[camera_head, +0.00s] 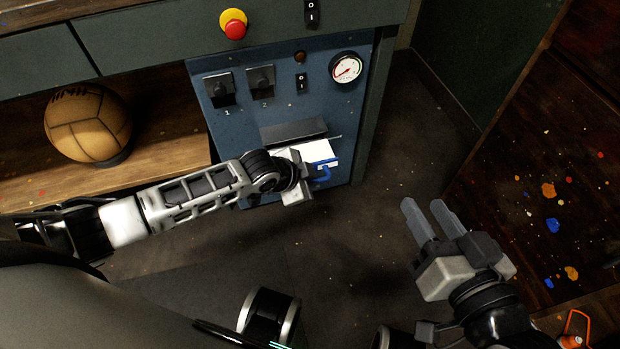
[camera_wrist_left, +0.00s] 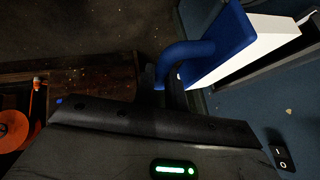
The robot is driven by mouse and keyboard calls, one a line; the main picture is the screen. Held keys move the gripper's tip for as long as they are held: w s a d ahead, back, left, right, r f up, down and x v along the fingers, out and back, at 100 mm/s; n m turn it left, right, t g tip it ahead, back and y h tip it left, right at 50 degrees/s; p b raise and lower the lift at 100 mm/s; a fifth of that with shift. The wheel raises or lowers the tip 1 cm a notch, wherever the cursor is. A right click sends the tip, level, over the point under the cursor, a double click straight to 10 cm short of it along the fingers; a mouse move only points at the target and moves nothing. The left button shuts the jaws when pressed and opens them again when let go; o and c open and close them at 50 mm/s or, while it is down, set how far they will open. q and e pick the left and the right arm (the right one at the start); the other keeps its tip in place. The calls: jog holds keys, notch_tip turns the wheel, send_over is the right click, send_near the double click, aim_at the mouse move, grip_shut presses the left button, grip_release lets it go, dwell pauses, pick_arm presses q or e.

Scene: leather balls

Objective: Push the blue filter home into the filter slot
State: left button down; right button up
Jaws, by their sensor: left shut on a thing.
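The blue filter has a white body (camera_head: 318,151), a blue front plate (camera_head: 326,164) and a blue handle (camera_head: 322,175). It sits at the filter slot (camera_head: 295,131) under a dark flap on the blue panel. White body shows between plate and panel, so the front stands out from the panel. In the left wrist view the blue plate (camera_wrist_left: 222,48) and white body (camera_wrist_left: 268,36) appear beside the dark slot opening (camera_wrist_left: 297,62). My left gripper (camera_head: 306,181) is shut on the handle; its fingertips are mostly hidden. My right gripper (camera_head: 422,204) is open and empty, away from the panel.
A leather ball (camera_head: 87,124) rests on a wooden shelf (camera_head: 165,160) at left. A paint-spotted board (camera_head: 560,170) stands at right. The floor between is clear.

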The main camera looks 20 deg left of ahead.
aim_at(304, 159)
dwell(0.4)
pick_arm(q)
jog(key=shift+r+p, duration=0.1)
jog(key=shift+p, duration=0.65)
dwell(0.4)
jog(key=shift+w+a, duration=0.45)
jog(key=shift+w, duration=0.15)
dwell(0.7)
jog(key=shift+t, duration=0.3)
jog(key=shift+w+a+b, duration=0.5)
jog(key=shift+w+a, duration=0.2)
jog(key=shift+w, duration=0.35)
dwell(1.1)
jog(key=shift+p, duration=0.45)
dwell(0.6)
jog(key=shift+w+a+b, duration=0.7)
jog(key=shift+w, duration=0.3)
dwell(0.7)
